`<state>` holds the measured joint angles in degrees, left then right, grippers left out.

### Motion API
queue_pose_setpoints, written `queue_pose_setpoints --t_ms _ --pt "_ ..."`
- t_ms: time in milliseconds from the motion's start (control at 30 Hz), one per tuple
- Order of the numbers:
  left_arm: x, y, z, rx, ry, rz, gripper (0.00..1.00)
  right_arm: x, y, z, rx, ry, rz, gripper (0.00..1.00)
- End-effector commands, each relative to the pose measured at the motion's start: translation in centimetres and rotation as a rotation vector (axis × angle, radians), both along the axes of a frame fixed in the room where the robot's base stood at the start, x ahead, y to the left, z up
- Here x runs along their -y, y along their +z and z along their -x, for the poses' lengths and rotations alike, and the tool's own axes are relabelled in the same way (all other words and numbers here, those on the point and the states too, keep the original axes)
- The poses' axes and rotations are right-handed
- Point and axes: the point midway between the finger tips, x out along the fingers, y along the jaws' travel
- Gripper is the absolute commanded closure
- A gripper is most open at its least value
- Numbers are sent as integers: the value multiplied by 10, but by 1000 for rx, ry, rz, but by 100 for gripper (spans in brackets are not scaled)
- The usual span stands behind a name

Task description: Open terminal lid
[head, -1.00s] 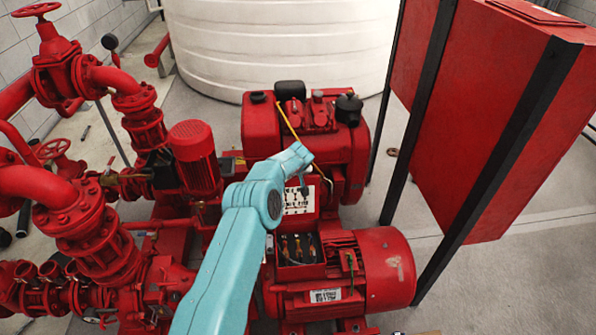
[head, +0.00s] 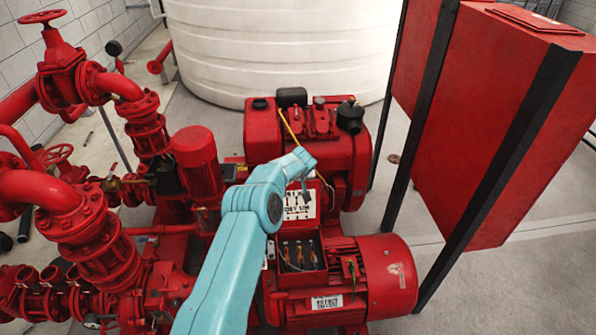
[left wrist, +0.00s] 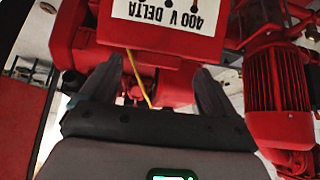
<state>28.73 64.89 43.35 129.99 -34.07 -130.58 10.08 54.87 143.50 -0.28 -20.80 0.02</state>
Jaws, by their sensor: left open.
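The terminal box (head: 298,253) on top of the red motor (head: 350,280) is uncovered, and its terminals and wires show. The terminal lid (head: 300,206) stands raised at the back of the box, its white label facing me. In the left wrist view the lid's label (left wrist: 168,14) appears upside down and reads "400 V DELTA". My left gripper (head: 303,180) is above the lid in the head view. In the left wrist view its two fingers (left wrist: 158,70) are apart with nothing between them that I can see gripped. Contact with the lid cannot be told. My right gripper is not in view.
A red engine (head: 305,140) stands behind the lid, with a yellow rod or cable (head: 291,124) across it. Red pipes and valves (head: 85,215) crowd the left. A large red cabinet (head: 475,130) on black posts stands right. Open floor lies at lower right.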

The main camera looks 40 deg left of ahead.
Motion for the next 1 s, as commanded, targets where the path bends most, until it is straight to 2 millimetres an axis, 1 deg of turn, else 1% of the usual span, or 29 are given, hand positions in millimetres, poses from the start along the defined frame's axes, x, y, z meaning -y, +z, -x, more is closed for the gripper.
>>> queue_pose_setpoints --t_ms 33,100,267,500,633,700,800,1000 --pt "3 8 2 1 -3 0 11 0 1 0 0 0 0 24" --pt "8 15 7 2 -3 0 11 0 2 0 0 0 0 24" --pt "22 40 19 3 -5 -1 11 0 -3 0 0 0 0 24" --pt "49 90 43 6 -5 -3 11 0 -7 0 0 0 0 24" --pt "60 110 53 6 -3 -3 11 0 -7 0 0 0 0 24" --pt "65 117 56 5 -4 -3 11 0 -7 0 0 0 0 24" --pt "68 123 60 5 -3 -2 11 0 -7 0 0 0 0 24" --pt "70 126 62 5 -2 -2 11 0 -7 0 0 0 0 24"
